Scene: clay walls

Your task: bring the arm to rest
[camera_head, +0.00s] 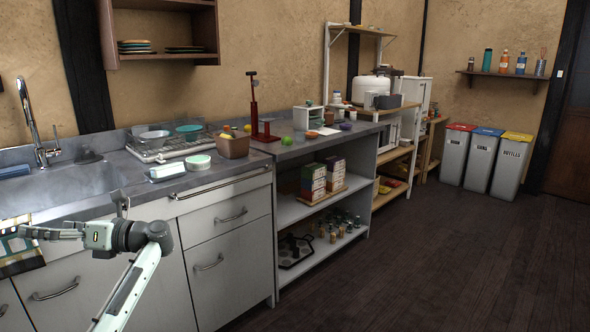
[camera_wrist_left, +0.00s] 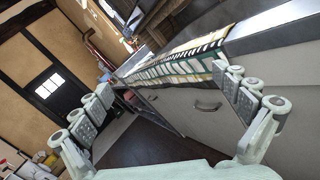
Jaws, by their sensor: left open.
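My left arm comes in at the lower left of the head view, and its gripper (camera_head: 32,232) points left in front of the sink counter's cabinets. In the left wrist view the two fingers of the left gripper (camera_wrist_left: 165,108) stand wide apart with nothing between them. A patterned towel (camera_wrist_left: 180,66) hangs over the counter edge beyond the fingers. The towel also shows in the head view (camera_head: 18,258), close to the fingertips; I cannot tell whether they touch it. My right gripper is not in view.
The counter holds a sink (camera_head: 75,190), a dish rack (camera_head: 165,148) and a brown container (camera_head: 234,146). Cabinet handles (camera_head: 56,289) stick out near the arm. Shelves (camera_head: 310,205) stand further right, with three bins (camera_head: 482,160) at the back. The dark floor (camera_head: 430,260) is clear on the right.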

